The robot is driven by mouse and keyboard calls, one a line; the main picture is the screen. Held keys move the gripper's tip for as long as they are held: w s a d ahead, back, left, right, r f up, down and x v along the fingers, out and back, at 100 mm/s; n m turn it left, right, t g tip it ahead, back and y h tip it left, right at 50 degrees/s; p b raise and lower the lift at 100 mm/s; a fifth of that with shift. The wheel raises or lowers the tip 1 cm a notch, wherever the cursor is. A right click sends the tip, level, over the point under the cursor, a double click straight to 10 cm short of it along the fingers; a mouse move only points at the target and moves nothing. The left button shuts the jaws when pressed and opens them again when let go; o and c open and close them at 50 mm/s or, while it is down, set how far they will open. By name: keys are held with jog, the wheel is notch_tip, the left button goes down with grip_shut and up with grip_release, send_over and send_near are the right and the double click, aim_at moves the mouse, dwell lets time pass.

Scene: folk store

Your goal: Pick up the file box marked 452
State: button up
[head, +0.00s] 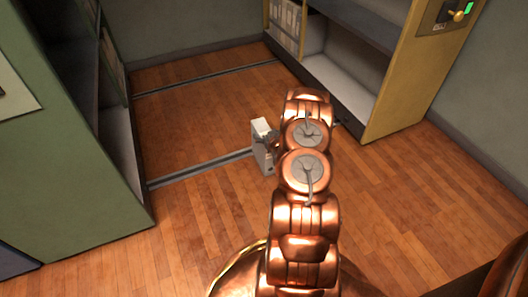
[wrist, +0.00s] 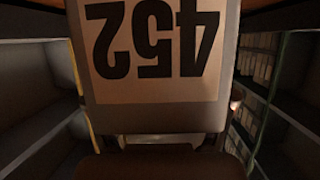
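The file box marked 452 (head: 262,151) is a pale grey-white, narrow upright box in the head view, just left of my arm and by the floor rail. In the wrist view the box (wrist: 155,113) fills the upper middle, close to the camera, with its black 452 label upside down. My gripper (head: 274,141) is at the upper right side of the box in the head view, partly hidden by my arm. Its fingers are not clear, so I cannot tell whether they are closed on the box. Whether the box touches the floor is also unclear.
A green shelf unit (head: 60,150) stands on the left, and a yellow-ended shelf unit (head: 405,80) with files stands at the upper right. Metal rails (head: 200,167) cross the wooden floor between them. The floor (head: 190,115) beyond the box is clear.

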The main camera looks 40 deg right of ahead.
grip_shut()
dwell(0.5)
jog(key=shift+r, duration=0.1)
